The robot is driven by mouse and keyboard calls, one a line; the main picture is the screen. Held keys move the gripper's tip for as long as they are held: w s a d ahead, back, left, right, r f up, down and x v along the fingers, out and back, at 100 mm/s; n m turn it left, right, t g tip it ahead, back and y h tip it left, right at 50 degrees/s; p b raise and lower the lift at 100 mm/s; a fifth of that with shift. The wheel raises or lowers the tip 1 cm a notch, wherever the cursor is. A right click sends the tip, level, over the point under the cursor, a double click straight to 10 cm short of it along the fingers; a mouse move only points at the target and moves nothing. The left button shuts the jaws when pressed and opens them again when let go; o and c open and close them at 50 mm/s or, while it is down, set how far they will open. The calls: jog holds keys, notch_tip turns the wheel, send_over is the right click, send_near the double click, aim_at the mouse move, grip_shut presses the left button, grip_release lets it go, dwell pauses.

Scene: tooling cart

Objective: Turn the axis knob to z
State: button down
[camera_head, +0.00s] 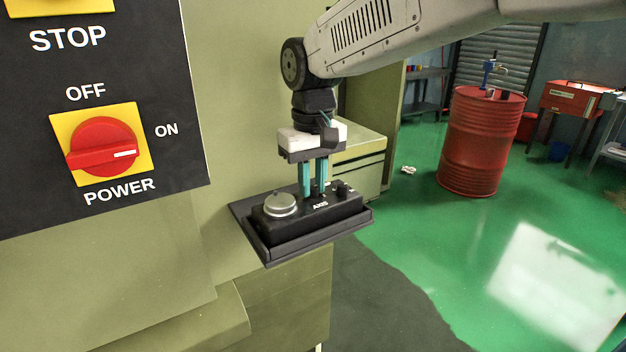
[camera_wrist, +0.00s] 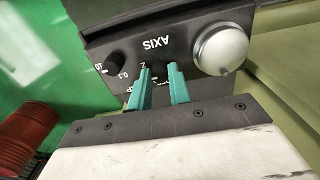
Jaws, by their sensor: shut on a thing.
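The black pendant box (camera_head: 340,212) sits on a dark tray-like holder on the green machine, with the word AXIS on it. My gripper (camera_head: 313,193) points down at the box behind that word, its teal fingers shut on the axis knob. In the wrist view the small dark axis knob (camera_wrist: 159,72) lies between the two fingertips, and most of it is hidden. AXIS reads upside down there. A small letter that looks like a Z shows beside the left fingertip. I cannot tell which letter the knob points at.
A silver dial (camera_head: 281,205) is left of my fingers on the box; it also shows in the wrist view (camera_wrist: 220,50). A second small black knob (camera_wrist: 116,59) is on the other side. A red POWER switch (camera_head: 103,145) is on the left panel. A red barrel (camera_head: 481,140) stands behind.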

aim_at(312, 187)
jog(key=m, duration=0.5)
jog(key=shift+m, duration=0.3)
dwell(0.4)
jog(key=c, duration=1.3)
grip_release()
notch_tip(312, 187, up, 8)
jog(key=shift+f, duration=0.1)
